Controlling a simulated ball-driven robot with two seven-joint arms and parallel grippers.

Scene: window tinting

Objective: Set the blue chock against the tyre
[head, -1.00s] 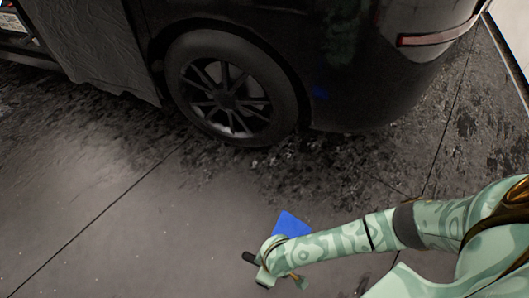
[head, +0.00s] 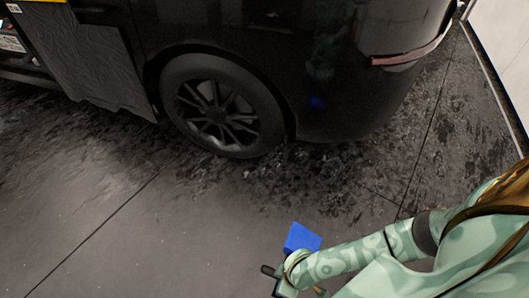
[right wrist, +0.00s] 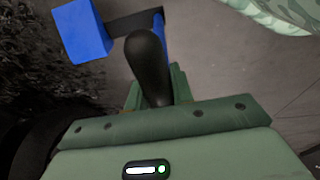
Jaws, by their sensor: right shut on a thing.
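The blue chock (head: 302,238) is in my right gripper, in front of the car's wheel and clearly apart from it. In the right wrist view it shows as a blue block (right wrist: 82,32) joined by a dark bar to another blue part, with a black handle (right wrist: 148,65) between the jaws. My right gripper (head: 274,278) is shut on that handle; its fingertips are partly hidden. The black tyre (head: 171,97) with a spoked rim stands on the floor at upper centre. My left gripper is not in view.
The dark car (head: 330,90) fills the top, with a dark sheet (head: 95,65) hanging on its side. A pale wall (head: 500,55) stands at the right. The stained floor (head: 130,240) between chock and tyre is clear.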

